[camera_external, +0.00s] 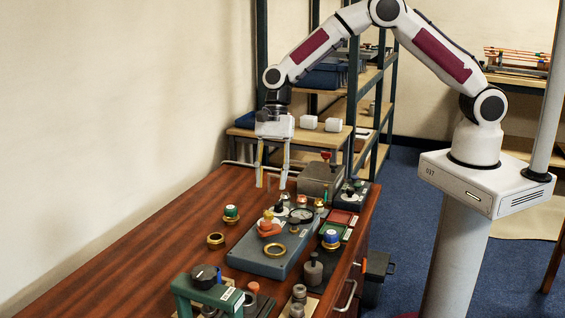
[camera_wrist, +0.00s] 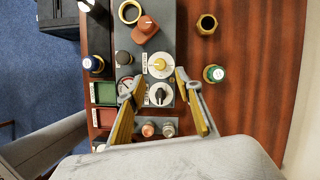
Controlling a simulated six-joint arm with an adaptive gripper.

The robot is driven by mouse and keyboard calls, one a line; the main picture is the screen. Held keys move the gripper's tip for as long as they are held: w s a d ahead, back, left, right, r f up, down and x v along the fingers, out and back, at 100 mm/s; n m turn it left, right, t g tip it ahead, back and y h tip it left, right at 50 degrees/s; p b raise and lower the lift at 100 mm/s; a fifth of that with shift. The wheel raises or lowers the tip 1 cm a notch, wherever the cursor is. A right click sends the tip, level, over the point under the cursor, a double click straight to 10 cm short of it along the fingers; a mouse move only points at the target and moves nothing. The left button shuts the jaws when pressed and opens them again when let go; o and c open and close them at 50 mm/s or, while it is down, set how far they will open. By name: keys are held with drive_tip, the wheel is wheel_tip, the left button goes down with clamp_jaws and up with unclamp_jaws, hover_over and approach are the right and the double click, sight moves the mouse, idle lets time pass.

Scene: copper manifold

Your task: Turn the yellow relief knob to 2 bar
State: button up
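The yellow relief knob (camera_wrist: 160,64) sits on a round white dial on the grey panel, in the wrist view. A black knob (camera_wrist: 158,94) on a similar white dial is just below it there. My gripper (camera_wrist: 157,78) is open and empty, its two yellow-padded fingers spread to either side of the dials, fingertips near the yellow knob's lower edge. In the external view my gripper (camera_external: 271,187) points down above the far end of the grey panel (camera_external: 258,257). The dial's numbers are too small to read, and the yellow knob is hard to make out there.
An orange valve handle (camera_wrist: 145,30) and a brass ring (camera_wrist: 130,12) are on the panel beyond the yellow knob. A green-topped brass fitting (camera_wrist: 214,73) and a brass nut (camera_wrist: 206,24) stand on the wood to the right.

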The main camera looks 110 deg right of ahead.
sight(269, 212)
drive_tip(key=shift+x, duration=3.9)
clamp_jaws()
